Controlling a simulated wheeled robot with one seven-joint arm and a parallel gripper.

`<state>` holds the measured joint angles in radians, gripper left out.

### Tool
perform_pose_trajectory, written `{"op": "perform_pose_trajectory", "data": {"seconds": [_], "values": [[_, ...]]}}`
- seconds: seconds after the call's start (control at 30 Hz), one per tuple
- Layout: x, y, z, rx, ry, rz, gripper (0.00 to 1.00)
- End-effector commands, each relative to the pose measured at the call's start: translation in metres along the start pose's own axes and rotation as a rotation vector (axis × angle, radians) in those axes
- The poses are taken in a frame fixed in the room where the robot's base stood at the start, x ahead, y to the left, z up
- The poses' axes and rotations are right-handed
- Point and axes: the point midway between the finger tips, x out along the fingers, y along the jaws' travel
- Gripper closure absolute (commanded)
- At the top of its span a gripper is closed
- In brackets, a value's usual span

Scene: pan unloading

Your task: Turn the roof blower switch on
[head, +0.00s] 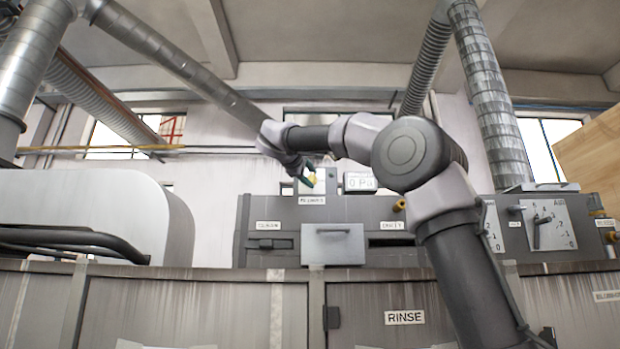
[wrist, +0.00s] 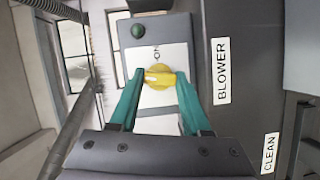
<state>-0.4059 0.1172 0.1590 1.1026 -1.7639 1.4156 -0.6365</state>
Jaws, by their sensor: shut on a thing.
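The blower switch is a grey box with a white plate (wrist: 171,120) and a round yellow knob (wrist: 160,77). In the wrist view an ON mark (wrist: 156,54) lies just above the knob, and a dark green lamp (wrist: 138,30) sits at the box's far end. The knob's raised bar lies roughly left to right there. My gripper (wrist: 159,82) has its teal fingers shut on the knob, one on each side. In the head view my gripper (head: 309,181) is at the switch box on top of the grey cabinet, covering part of it.
A BLOWER label (wrist: 222,70) and a CLEAN label (wrist: 269,152) are beside the switch in the wrist view. In the head view a 0 Pa display (head: 360,181) stands right of the switch. An AIR dial (head: 546,225) is farther right. Ducts hang overhead.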

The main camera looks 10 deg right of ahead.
Motion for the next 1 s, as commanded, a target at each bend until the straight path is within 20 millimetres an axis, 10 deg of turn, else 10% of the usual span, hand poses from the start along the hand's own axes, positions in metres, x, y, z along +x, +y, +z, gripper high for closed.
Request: {"op": "perform_pose_trajectory", "data": {"seconds": [1.0], "values": [[0.0011, 0.0042, 0.0029, 0.886, -0.003, -0.369, 1.0]]}}
